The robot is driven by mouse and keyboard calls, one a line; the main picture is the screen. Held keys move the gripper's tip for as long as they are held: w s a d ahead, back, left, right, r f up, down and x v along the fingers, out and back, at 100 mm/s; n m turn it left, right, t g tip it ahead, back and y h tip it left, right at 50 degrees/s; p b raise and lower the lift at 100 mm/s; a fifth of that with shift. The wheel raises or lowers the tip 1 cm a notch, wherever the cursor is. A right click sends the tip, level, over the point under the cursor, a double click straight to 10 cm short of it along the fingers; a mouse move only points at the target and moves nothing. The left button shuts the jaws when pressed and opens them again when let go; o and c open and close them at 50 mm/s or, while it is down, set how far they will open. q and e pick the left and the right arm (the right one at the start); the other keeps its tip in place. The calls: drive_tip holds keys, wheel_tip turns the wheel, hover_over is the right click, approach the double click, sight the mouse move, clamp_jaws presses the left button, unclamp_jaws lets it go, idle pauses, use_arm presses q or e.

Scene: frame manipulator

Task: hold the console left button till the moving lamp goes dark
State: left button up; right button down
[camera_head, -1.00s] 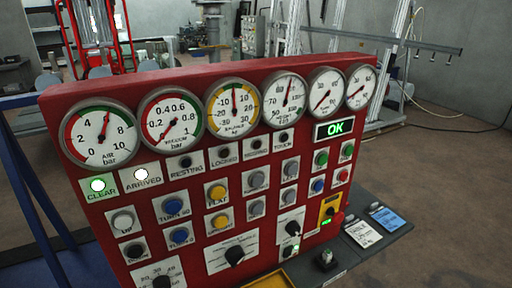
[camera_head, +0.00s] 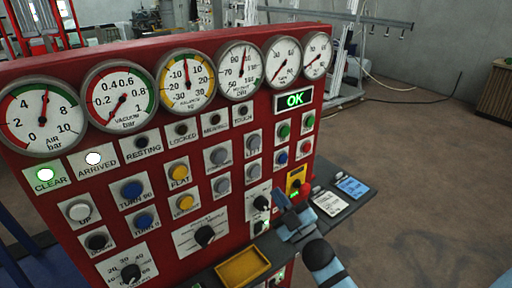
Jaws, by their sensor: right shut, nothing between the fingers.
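The red console (camera_head: 90,165) fills the left and middle. Its moving lamp (camera_head: 212,120) is dark. Several grey buttons sit in two columns right of the yellow ones. The upper one in the right column (camera_head: 254,142) has a label that seems to read LEFT, but the print is too small to be sure. My right gripper (camera_head: 283,205) is shut and empty, in front of the console's lower right corner. It is below and right of the grey buttons, apart from them. My left gripper is not in view.
The clear lamp (camera_head: 45,174) is lit green and the arrived lamp (camera_head: 94,158) white. A green OK display (camera_head: 295,100) is lit. Gauges line the console's top.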

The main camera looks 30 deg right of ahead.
sight(255, 143)
wheel_tip(255, 143, up, 8)
drive_tip(key=d+n+t+y, duration=0.2)
drive_tip(key=n+y, duration=0.3)
drive_tip(key=n, duration=0.1)
drive_tip(key=shift+s+f+n+b, duration=0.2)
drive_tip(key=shift+n+b, duration=0.1)
drive_tip(key=shift+w, duration=0.1)
drive_tip(key=w, duration=0.8)
drive_tip(key=shift+w+a+b, duration=0.35)
drive_tip(key=shift+b, duration=0.1)
idle(1.0)
drive_tip(key=shift+w, duration=0.4)
